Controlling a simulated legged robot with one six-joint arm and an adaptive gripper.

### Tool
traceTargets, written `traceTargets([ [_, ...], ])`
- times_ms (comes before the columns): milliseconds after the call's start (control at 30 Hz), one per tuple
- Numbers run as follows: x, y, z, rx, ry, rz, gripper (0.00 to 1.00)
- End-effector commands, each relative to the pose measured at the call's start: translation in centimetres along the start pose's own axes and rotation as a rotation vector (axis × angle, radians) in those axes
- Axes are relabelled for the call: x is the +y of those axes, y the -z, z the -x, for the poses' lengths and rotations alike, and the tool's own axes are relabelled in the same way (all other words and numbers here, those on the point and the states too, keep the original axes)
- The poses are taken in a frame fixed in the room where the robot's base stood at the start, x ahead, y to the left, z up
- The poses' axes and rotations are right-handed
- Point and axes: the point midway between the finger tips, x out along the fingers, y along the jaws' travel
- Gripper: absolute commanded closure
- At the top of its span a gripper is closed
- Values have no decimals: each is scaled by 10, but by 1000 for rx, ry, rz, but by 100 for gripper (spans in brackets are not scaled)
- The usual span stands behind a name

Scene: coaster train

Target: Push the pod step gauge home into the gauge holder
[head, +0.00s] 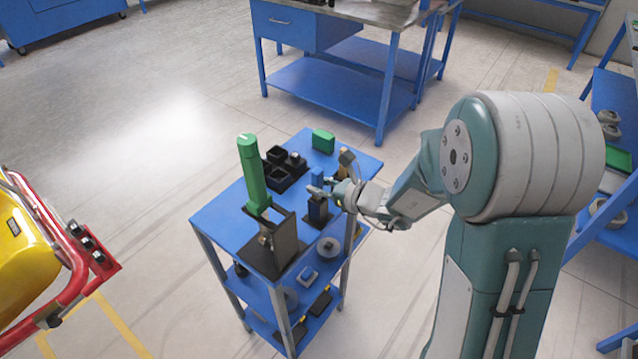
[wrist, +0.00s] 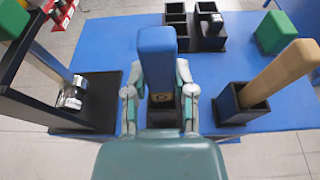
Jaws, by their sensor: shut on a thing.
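The pod step gauge, by its place in my grip, is the blue block-shaped piece (wrist: 158,60); it also shows as a small blue top in the head view (head: 317,177). My gripper (wrist: 160,97) is shut on it, one finger on each side; in the head view my gripper (head: 326,192) reaches in from the right. The dark gauge holder (head: 317,210) stands on the blue cart top directly below the gauge. The gauge looks upright. Its lower end and the holder's mouth are mostly hidden by my fingers and wrist, so its depth cannot be told.
A wooden-handled tool stands tilted in a black socket (wrist: 242,106) close on the right in the wrist view. A black stand (head: 270,250) with a tall green handle (head: 252,175) is on the left. Black bins (head: 283,168) and a green block (head: 323,140) sit further back.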

Motion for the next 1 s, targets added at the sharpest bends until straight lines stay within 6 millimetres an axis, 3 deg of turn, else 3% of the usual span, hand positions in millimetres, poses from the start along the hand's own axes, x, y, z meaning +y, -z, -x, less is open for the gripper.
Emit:
traceTargets([
  [700,0,12,-3,-1,1,0,100],
  [733,0,11,-3,-2,1,0,53],
  [800,0,11,-3,-2,1,0,26],
  [1000,0,11,-4,-1,0,0,26],
])
